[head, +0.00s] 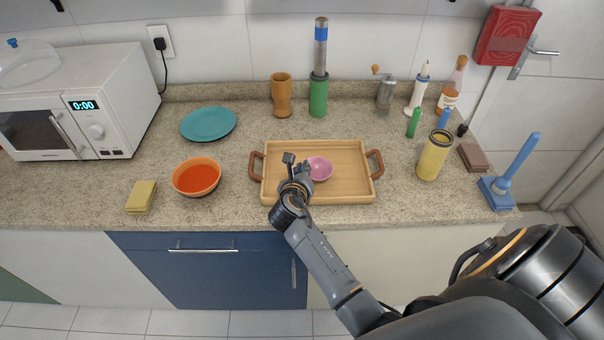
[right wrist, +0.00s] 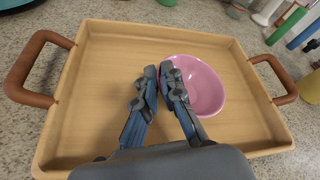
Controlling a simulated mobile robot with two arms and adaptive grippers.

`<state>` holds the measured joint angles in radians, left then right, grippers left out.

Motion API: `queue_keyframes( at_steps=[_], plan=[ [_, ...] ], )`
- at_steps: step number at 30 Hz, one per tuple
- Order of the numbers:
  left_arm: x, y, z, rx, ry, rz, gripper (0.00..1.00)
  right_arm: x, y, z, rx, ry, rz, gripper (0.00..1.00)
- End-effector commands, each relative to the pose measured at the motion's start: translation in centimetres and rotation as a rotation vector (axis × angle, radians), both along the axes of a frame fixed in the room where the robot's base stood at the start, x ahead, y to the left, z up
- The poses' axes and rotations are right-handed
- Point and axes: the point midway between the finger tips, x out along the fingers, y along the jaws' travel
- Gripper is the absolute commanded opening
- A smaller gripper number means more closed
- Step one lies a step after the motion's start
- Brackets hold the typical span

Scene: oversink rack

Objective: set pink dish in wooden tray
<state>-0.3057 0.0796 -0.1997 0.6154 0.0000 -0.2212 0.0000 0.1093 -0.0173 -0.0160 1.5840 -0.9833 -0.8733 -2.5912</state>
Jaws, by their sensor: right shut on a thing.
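The pink dish (head: 321,168) is a small round bowl within the outline of the wooden tray (head: 345,190), near its middle. It also shows in the right wrist view (right wrist: 205,88), upright or only slightly tilted. My right gripper (head: 294,166) is at the dish's left side. In the right wrist view its two fingers (right wrist: 163,78) are close together at the dish's near left rim, shut on it. Whether the dish touches the tray floor I cannot tell. The tray (right wrist: 95,85) has brown handles at both ends and holds nothing else. My left gripper is not in view.
A teal plate (head: 208,123) is behind. A microwave (head: 90,100) is far left.

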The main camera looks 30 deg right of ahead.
Motion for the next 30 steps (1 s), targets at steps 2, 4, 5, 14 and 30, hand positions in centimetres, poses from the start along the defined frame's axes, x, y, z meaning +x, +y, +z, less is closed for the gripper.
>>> queue_keyframes(
  at_steps=[2,4,5,14,30],
  plan=[
    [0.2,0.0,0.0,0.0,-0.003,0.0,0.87,-0.1,0.1,-1.2,0.002,0.004,0.0,0.0],
    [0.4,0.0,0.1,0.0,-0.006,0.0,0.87,0.0,0.1,-1.8,0.001,0.002,0.001,0.0],
    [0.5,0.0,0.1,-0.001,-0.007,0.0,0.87,0.0,0.1,-1.9,0.001,0.002,0.002,0.0],
    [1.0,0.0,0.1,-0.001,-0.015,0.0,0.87,-0.1,0.2,-2.0,0.003,0.002,0.002,0.28],
    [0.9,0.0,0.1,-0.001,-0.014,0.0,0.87,-1.9,1.8,-1.1,0.002,0.002,0.003,0.3]
  ],
)
